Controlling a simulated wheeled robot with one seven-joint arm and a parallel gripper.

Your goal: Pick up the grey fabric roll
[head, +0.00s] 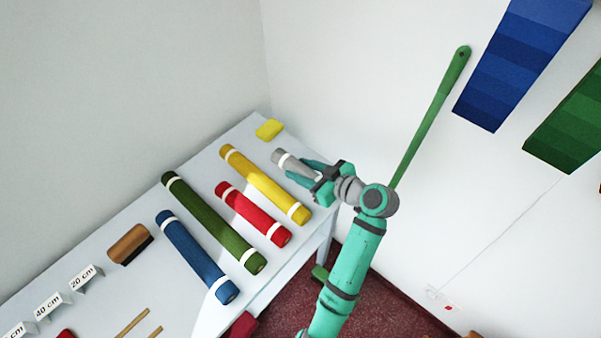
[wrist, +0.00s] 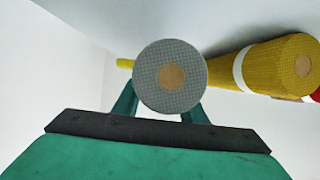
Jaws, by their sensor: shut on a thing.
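The grey fabric roll (head: 281,157) has a white band near its far end and lies at the right end of the row of rolls in the head view. My gripper (head: 305,172) is shut on the grey roll, with a finger on each side of it. In the wrist view the roll's round grey end (wrist: 150,72) with a tan core faces the camera, between the two teal fingers (wrist: 160,100). The head view does not clearly show whether the roll touches the table. My gripper hides part of its near end.
A yellow roll (head: 262,182) lies just left of the grey one, then red (head: 255,215), green (head: 215,222) and blue (head: 193,255) rolls. A yellow block (head: 269,129) sits at the table's far corner. A green pole (head: 432,120) leans against the wall behind my arm.

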